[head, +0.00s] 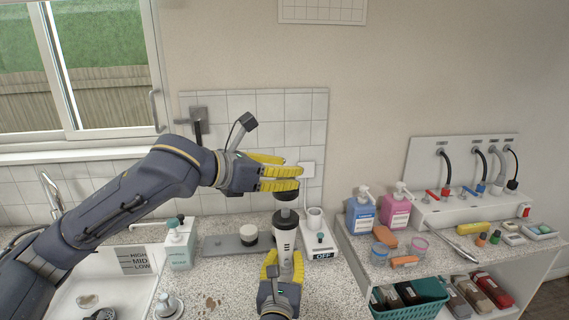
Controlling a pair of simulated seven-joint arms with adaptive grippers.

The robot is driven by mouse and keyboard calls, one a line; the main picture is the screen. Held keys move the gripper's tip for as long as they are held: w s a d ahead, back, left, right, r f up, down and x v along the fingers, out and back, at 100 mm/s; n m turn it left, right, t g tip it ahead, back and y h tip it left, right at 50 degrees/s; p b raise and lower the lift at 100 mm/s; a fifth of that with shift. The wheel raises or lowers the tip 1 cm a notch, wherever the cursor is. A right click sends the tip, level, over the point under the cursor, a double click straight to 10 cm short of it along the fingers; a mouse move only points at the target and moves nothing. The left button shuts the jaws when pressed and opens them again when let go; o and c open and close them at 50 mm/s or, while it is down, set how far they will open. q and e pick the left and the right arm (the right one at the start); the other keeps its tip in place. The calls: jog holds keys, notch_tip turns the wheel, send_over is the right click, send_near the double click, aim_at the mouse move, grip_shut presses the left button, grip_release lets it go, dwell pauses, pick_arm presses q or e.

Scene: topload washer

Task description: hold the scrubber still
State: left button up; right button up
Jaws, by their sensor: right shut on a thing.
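The scrubber (286,238) stands upright in the middle of the head view, with a white and dark body and a grey shaft above it. My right gripper (285,264) comes from below and is shut on its lower body, with one yellow finger on each side. A dark round piece (287,196) sits at the top of the shaft. My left gripper (288,171) reaches in from the left, its yellow fingers right at and above that piece. Whether the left fingers touch or grip it is hidden.
A soap bottle (180,245) and the sink (105,290) are to the left. A white device reading OFF (322,254) stands close right of the scrubber. A side shelf (470,262) holds blue and pink pump bottles and small items. A grey tray (222,245) lies behind.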

aim_at(275, 195)
pick_arm(q)
jog(key=shift+f, duration=1.25)
jog(key=shift+c, duration=0.2)
jog(key=shift+f, duration=1.45)
dwell(1.2)
jog(key=o, duration=1.2)
jog(key=shift+o, duration=0.2)
jog(key=v, duration=1.2)
jog(key=shift+s, duration=0.1)
jog(key=shift+c, duration=0.4)
